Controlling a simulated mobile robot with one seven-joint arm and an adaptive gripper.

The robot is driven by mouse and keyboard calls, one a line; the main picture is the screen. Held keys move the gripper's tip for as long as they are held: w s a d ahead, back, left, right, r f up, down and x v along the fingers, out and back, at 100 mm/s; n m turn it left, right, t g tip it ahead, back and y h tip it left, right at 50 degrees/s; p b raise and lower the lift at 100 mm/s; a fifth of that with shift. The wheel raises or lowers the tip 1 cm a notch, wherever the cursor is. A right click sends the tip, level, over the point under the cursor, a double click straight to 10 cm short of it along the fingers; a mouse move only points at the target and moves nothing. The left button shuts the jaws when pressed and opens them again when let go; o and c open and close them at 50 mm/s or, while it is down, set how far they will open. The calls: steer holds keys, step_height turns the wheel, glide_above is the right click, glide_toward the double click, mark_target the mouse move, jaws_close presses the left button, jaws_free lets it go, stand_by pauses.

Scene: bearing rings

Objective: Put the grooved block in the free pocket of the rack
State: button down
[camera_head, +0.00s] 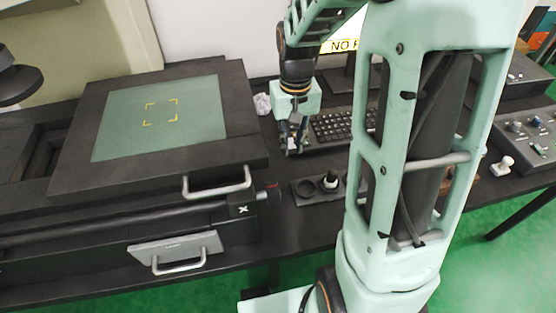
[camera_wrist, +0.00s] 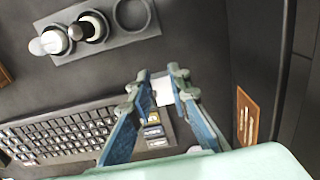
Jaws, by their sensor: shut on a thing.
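My gripper (camera_wrist: 162,82) is shut on a small pale grey block (camera_wrist: 163,92), which shows between its fingertips in the wrist view. Any groove on it is too small to make out. In the head view my gripper (camera_head: 292,147) hangs above the desk, behind the dark rack (camera_head: 309,202). The rack also shows at the upper left of the wrist view (camera_wrist: 70,57). Its pockets stand in a row: a white-topped piece (camera_wrist: 54,40) and a dark-knobbed piece (camera_wrist: 90,27) fill two, and the round end pocket (camera_wrist: 132,13) is empty. The block is apart from the rack.
A keyboard (camera_head: 343,126) lies right of my gripper. A large dark machine with a green plate (camera_head: 190,120) and a handle (camera_head: 218,187) stands at left. Small labelled items (camera_wrist: 153,132) show between my fingers. A brown plate (camera_wrist: 246,117) lies at right in the wrist view.

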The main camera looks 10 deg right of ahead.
mark_target(290, 170)
steer(key=shift+f+b, duration=0.6)
steer(key=shift+f, duration=2.95)
steer(key=shift+f, duration=0.2)
steer(key=c, duration=1.8)
jaws_free()
steer(key=shift+r, duration=0.2)
